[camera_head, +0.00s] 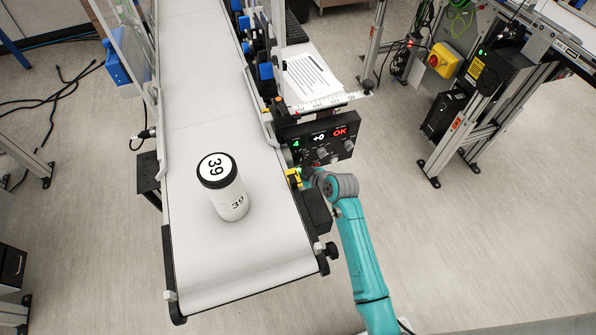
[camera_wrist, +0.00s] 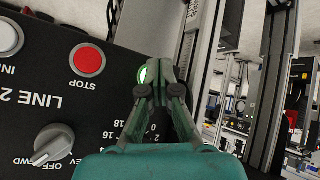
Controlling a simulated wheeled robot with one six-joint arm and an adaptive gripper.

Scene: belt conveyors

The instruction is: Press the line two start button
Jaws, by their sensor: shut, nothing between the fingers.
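In the wrist view a black control panel (camera_wrist: 60,125) marked LINE 2 shows upside down. A green button (camera_wrist: 143,75) glows at its edge, partly hidden behind my fingers. I take it for the start button; its label is not visible. A red STOP button (camera_wrist: 88,60) sits to its left. My gripper (camera_wrist: 160,68) is shut and empty, its tips overlapping the green button in the picture. I cannot tell whether they touch it. In the head view my teal arm reaches the conveyor's right side, and the fingertips and LINE 2 panel cannot be made out clearly.
A white button (camera_wrist: 8,38) and a grey rotary knob (camera_wrist: 52,146) are also on the panel. A white belt conveyor (camera_head: 195,110) carries a white canister (camera_head: 222,187) marked 39. A display box (camera_head: 320,137) stands just beyond my arm's end.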

